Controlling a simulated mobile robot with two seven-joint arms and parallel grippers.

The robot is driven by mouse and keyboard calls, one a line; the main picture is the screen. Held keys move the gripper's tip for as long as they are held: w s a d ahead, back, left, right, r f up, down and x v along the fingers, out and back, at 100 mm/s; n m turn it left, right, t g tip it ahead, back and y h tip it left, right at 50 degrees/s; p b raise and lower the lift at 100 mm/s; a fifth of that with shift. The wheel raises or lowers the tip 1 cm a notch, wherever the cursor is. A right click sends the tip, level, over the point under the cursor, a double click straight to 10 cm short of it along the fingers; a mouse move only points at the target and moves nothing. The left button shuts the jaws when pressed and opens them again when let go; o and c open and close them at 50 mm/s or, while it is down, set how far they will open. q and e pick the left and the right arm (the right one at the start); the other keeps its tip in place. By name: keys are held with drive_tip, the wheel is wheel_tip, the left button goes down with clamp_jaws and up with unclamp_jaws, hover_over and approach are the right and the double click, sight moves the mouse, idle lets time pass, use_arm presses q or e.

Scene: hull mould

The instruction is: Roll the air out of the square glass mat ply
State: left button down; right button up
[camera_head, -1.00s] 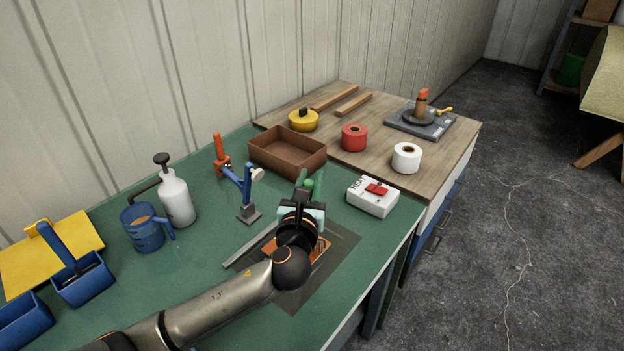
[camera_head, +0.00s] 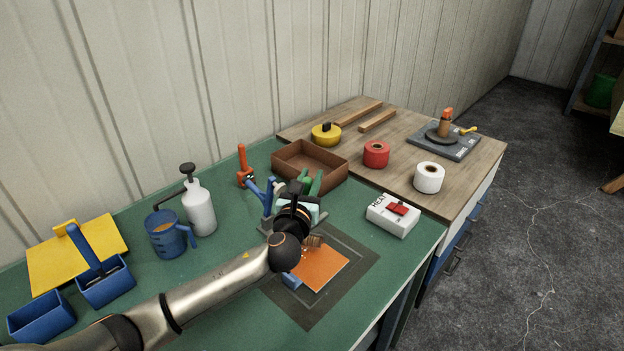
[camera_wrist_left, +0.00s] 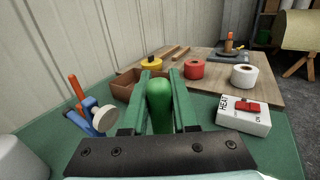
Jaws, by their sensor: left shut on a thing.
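The square ply (camera_head: 322,266) is orange and lies on a dark square sheet (camera_head: 322,308) on the green bench; my left wrist hides its left corner. My left gripper (camera_head: 312,182) is above the ply's far left side, shut on a green handle (camera_wrist_left: 159,98), which shows between its green fingers in the left wrist view. A small blue piece (camera_head: 291,281) lies at the ply's left edge. My right gripper is not in view.
A blue stand with a white knob (camera_wrist_left: 103,118) is close left of my gripper. A brown tray (camera_head: 330,167) is behind it, a white switch box (camera_head: 392,217) to the right. A blue jug (camera_head: 166,237) and white bottle (camera_head: 199,208) stand left. The sheet's right side is clear.

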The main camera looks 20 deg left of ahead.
use_arm(q)
drive_tip(key=shift+f+b, duration=0.55)
drive_tip(key=shift+f, duration=0.15)
drive_tip(key=shift+p, duration=0.3)
idle(0.4)
drive_tip(key=shift+s, duration=0.25)
drive_tip(key=shift+s+a+f+p, duration=0.1)
drive_tip(key=shift+s+a+p, duration=0.2)
drive_tip(key=shift+s, duration=0.35)
drive_tip(key=shift+s+a+r+p, duration=0.15)
drive_tip(key=shift+s+p, duration=0.2)
drive_tip(key=shift+s, duration=0.3)
drive_tip(key=shift+s+a+f+p, duration=0.15)
drive_tip(key=shift+s+a+p, duration=0.15)
drive_tip(key=shift+s, duration=0.35)
